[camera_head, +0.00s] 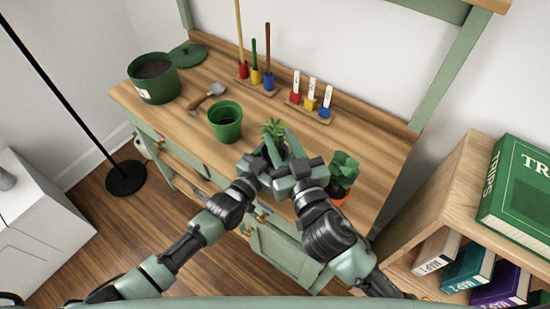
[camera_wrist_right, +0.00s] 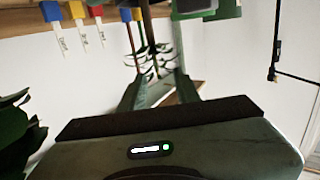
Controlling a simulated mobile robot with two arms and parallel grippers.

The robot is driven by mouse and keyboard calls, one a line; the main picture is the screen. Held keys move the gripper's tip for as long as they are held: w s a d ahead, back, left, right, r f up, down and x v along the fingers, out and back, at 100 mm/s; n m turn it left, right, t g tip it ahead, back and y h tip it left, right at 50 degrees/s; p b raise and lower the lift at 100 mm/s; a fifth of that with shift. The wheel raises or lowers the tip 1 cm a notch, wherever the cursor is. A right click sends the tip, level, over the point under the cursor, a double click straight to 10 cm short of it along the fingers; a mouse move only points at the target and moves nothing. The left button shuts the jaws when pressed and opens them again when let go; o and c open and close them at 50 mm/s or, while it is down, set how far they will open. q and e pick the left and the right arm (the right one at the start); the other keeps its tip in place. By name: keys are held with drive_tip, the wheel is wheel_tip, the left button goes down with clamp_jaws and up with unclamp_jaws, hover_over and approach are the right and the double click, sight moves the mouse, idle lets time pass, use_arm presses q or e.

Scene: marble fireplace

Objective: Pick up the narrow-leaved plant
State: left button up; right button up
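The narrow-leaved plant (camera_head: 273,127) stands at the table's front middle, its spiky leaves showing just beyond my grippers. Its lower part is mostly hidden by them in the head view. In the right wrist view thin leaves and a dark upright part (camera_wrist_right: 148,60) show beyond and between the fingers. My right gripper (camera_head: 290,146) is close in front of the plant; its fingers (camera_wrist_right: 160,88) stand apart in the wrist view, with no clear grip on anything. My left gripper (camera_head: 262,160) is right beside the right one, at the plant's near side; its fingers are largely hidden.
A broad-leaved plant (camera_head: 343,166) in an orange pot stands close to the right of my right gripper. A green pot (camera_head: 226,121), a trowel (camera_head: 208,95) and a large green pot (camera_head: 154,77) are left. Racks of coloured tools (camera_head: 310,102) stand behind.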

sight(275, 127)
drive_tip(key=x, duration=0.5)
drive_tip(key=shift+w+d+f, duration=0.15)
drive_tip(key=shift+w+f, duration=0.05)
clamp_jaws()
idle(1.2)
